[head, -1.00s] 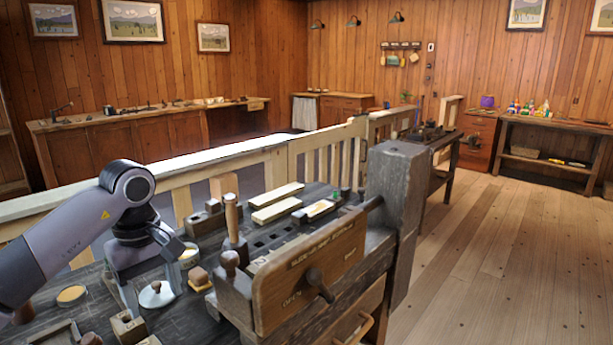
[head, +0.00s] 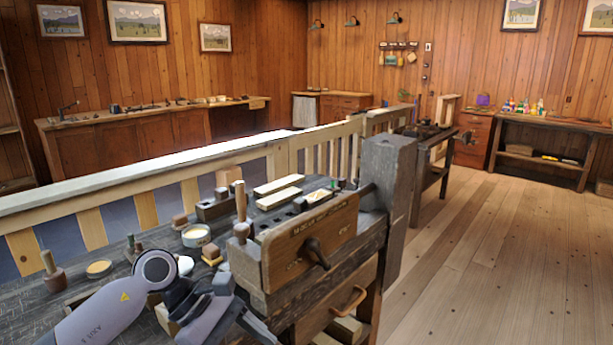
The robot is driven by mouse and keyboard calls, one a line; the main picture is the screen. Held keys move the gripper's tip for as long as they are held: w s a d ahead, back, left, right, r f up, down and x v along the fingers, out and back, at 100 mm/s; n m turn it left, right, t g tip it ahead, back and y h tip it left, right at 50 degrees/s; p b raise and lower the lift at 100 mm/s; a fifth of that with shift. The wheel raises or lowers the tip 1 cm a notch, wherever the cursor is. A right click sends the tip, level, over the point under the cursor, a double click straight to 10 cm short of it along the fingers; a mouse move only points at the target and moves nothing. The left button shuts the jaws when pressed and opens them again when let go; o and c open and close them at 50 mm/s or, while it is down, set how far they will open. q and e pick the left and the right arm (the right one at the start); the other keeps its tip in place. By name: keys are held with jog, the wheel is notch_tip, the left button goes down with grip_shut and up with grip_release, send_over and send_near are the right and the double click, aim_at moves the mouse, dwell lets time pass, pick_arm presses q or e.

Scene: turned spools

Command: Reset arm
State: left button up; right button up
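My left arm comes in from the lower left and bends in front of the workbench (head: 120,245). My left gripper (head: 228,310) is at the bottom edge, low in front of the bench's wooden vise. Its fingers do not show clearly, so I cannot tell if it is open or holds anything. My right gripper is not in view.
The wooden vise board (head: 310,240) with a dark knob stands close to the right of my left arm. Spools, blocks and a round tin (head: 196,236) stand on the bench. A slatted railing (head: 290,160) runs behind. Open floor (head: 480,260) lies to the right.

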pick_arm(q)
jog(key=s+d+r+n+t+h, duration=0.25)
jog(key=n+h, duration=0.25)
jog(key=n, duration=0.3)
jog(key=s+d+r+n+t+h, duration=0.1)
jog(key=d+n+t+h, duration=0.25)
jog(key=n+h, duration=0.3)
jog(key=a+f+n+t+y+p, duration=0.1)
jog(key=a+f+n+t+y, duration=0.5)
jog(key=n, duration=0.8)
jog(key=a+f+n+t+y+p, duration=0.1)
jog(key=a+f+n+t+y, duration=0.15)
jog(key=n+t+y, duration=0.7)
jog(key=s+a+f+n+g+y, duration=0.1)
jog(key=s+a+f+n+g, duration=0.3)
jog(key=s+f+n, duration=0.2)
jog(key=s+a+f+n+g+y, duration=0.1)
jog(key=s+a+f+n+g, duration=0.4)
jog(key=f+n, duration=0.5)
jog(key=s+n, duration=0.2)
jog(key=n, duration=0.1)
jog(key=shift+s+y, duration=0.2)
jog(key=shift+y, duration=0.2)
